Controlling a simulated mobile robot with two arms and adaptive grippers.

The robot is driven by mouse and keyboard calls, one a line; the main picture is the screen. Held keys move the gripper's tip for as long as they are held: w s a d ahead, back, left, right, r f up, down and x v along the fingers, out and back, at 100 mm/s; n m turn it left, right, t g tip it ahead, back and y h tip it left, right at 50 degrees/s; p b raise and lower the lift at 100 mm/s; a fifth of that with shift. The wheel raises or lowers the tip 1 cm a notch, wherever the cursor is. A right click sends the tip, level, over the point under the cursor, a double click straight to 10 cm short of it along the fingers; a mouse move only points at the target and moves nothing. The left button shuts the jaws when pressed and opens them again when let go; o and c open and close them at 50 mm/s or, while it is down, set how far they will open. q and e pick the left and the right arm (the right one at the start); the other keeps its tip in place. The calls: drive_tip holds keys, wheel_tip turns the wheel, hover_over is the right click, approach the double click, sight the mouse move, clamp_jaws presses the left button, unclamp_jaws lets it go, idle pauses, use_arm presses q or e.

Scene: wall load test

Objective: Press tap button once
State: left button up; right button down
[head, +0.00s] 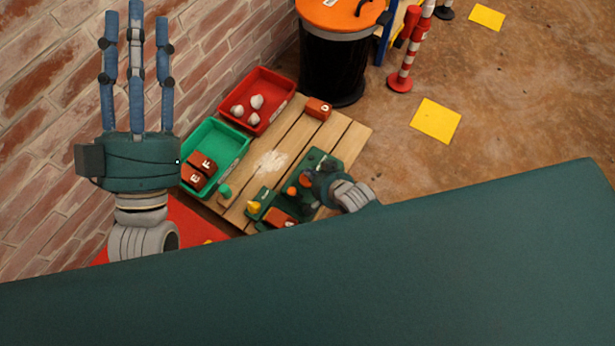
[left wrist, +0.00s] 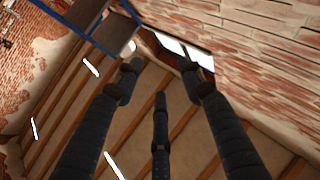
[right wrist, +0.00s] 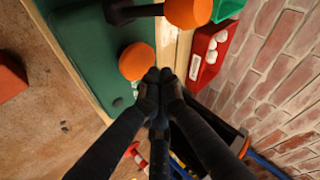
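A dark green board (head: 268,203) lies on the wooden pallet-like table, with a round orange button (head: 292,190) on it. In the right wrist view the orange button (right wrist: 136,62) sits on the green board (right wrist: 90,50), just beside my right fingertips. A second orange piece (right wrist: 188,12) with a dark bar shows near the top edge. My right gripper (right wrist: 160,76) has its fingertips together and nothing visible between them; whether they touch the button I cannot tell. My left gripper (head: 136,15) is raised by the brick wall, fingers apart and empty. Its fingers also show spread in the left wrist view (left wrist: 160,80).
A green tray (head: 215,140) with brown lettered blocks (head: 195,178) and a red tray (head: 262,88) with white lumps stand at the table's wall side. A brown block (head: 318,108) lies on the table (head: 340,140). A black bin (head: 333,65) with an orange lid stands behind.

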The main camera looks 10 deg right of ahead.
drive_tip(key=shift+f, duration=0.15)
idle(0.6)
drive_tip(key=shift+f, duration=0.2)
use_arm(q)
drive_tip(key=shift+s+r+t, duration=0.3)
drive_tip(key=shift+s+r, duration=0.15)
drive_tip(key=shift+r, duration=0.05)
drive_tip(key=shift+r+h, duration=0.2)
drive_tip(key=shift+h, duration=0.2)
use_arm(e)
drive_tip(key=shift+f, duration=0.1)
